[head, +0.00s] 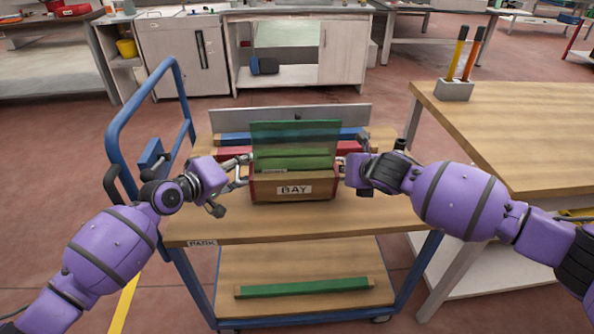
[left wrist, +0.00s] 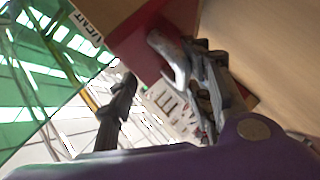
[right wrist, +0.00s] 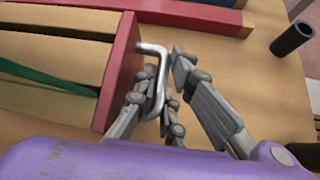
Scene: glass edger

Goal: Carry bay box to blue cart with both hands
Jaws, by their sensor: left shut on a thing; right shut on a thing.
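The bay box (head: 293,188) is a wooden box with red ends and a "BAY" label. It is over the top deck of the blue cart (head: 190,237); I cannot tell whether it touches the deck. A green glass sheet (head: 295,140) stands upright in it. My left gripper (head: 240,170) is shut on the box's left metal handle (left wrist: 172,58). My right gripper (head: 346,170) is shut on the right metal handle (right wrist: 153,75), beside the red end (right wrist: 119,72) in the right wrist view.
A green strip (head: 304,287) lies on the lower shelf. A wooden table (head: 535,125) with a pen block (head: 454,90) stands close at right. The cart's front top is bare.

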